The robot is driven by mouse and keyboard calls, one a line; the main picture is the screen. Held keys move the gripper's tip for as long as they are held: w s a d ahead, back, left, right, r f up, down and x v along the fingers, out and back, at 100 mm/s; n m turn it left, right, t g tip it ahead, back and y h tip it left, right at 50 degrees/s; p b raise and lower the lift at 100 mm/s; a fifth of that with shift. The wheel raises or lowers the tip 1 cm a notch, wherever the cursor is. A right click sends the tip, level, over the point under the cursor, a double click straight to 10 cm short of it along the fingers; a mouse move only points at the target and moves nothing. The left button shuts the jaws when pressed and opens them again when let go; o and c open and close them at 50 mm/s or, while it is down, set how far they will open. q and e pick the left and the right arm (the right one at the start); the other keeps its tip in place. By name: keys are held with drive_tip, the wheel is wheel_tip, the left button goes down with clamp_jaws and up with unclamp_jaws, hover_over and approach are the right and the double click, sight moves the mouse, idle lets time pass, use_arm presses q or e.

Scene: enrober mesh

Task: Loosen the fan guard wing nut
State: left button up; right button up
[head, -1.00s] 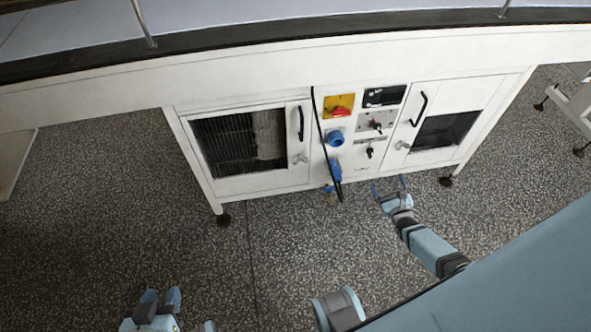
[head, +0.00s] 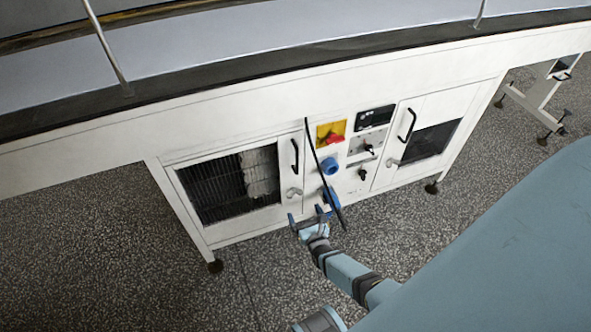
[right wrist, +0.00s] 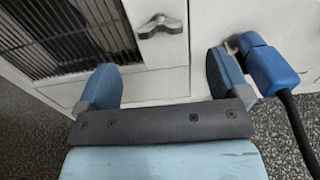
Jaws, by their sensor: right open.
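The fan guard (head: 233,185) is a dark vertical grille in a white framed panel at the left of the cabinet. A grey wing nut (head: 294,192) sits on its right side, below a black handle. The wing nut also shows in the right wrist view (right wrist: 162,25), at the top centre, lying roughly level. My right gripper (head: 306,214) is open and empty, just below the wing nut in the head view. In the right wrist view its fingers (right wrist: 163,70) stand wide apart, with the wing nut beyond the gap between them. My left gripper is out of view.
A blue plug (head: 330,197) with a black cable is close beside my right finger; it also shows in the right wrist view (right wrist: 268,65). A second wing nut (head: 393,162) is on the right door. A red-and-yellow switch (head: 331,133) is between the doors. Speckled floor lies in front.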

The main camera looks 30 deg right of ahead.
sight(295, 193)
use_arm(q)
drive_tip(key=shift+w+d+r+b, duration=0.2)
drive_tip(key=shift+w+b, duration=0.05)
drive_tip(key=shift+b, duration=0.85)
use_arm(e)
drive_tip(key=x, duration=0.8)
drive_tip(key=shift+a, duration=0.1)
drive_tip(key=shift+c, duration=0.4)
drive_tip(key=c, duration=0.9)
drive_tip(key=shift+o, duration=0.2)
